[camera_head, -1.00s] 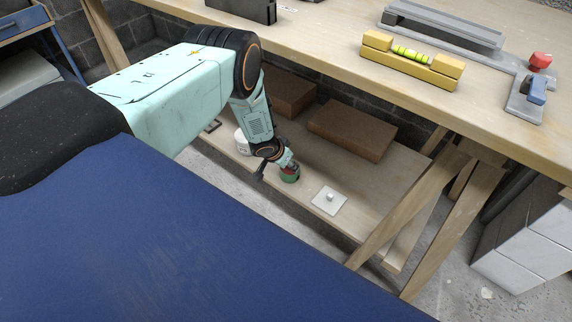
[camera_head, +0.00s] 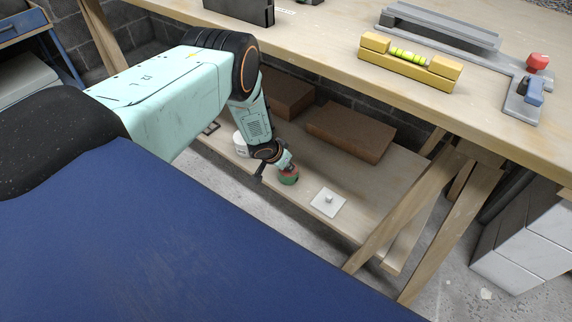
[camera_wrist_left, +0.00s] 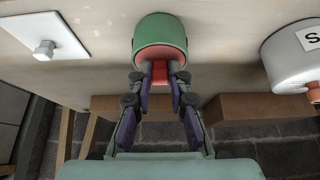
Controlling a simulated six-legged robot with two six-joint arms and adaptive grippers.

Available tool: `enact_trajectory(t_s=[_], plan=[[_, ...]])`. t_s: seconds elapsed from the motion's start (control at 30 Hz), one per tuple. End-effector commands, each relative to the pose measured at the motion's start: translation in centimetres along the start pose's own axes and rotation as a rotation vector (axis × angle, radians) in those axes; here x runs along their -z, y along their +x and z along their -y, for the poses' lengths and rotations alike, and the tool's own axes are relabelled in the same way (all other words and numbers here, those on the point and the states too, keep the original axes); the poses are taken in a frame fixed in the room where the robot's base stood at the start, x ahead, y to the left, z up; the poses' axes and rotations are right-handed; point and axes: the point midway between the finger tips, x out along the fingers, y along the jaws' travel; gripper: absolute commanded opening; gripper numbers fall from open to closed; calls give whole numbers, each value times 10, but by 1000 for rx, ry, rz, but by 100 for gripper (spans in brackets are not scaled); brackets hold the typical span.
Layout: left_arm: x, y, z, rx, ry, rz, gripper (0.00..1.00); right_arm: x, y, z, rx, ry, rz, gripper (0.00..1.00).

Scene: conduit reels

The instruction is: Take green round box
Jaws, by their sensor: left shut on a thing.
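The green round box (camera_head: 289,179) is on the lower shelf of the workbench, near the shelf's front edge. In the left wrist view it is a green cylinder (camera_wrist_left: 160,32) with a reddish end face and a red block sticking out of that face. My left gripper (camera_wrist_left: 160,76) reaches the box, and its two fingers are shut on the red block. In the head view the left gripper (camera_head: 286,165) is small and partly hides the box. My right gripper is in neither view.
A white plate with a knob (camera_head: 328,202) lies right of the box on the shelf (camera_head: 365,215). A white round container (camera_head: 240,145) stands to the left. Brown boxes (camera_head: 350,131) lie behind. The tabletop (camera_head: 330,40) overhangs the shelf, and a trestle leg (camera_head: 405,220) stands to the right.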

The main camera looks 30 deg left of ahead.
Motion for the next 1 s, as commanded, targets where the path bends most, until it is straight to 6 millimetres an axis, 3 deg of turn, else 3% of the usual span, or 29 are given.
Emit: enact_trajectory(t_s=[1.0], plan=[[8,-14,0,0,-1,0,0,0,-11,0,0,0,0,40]])
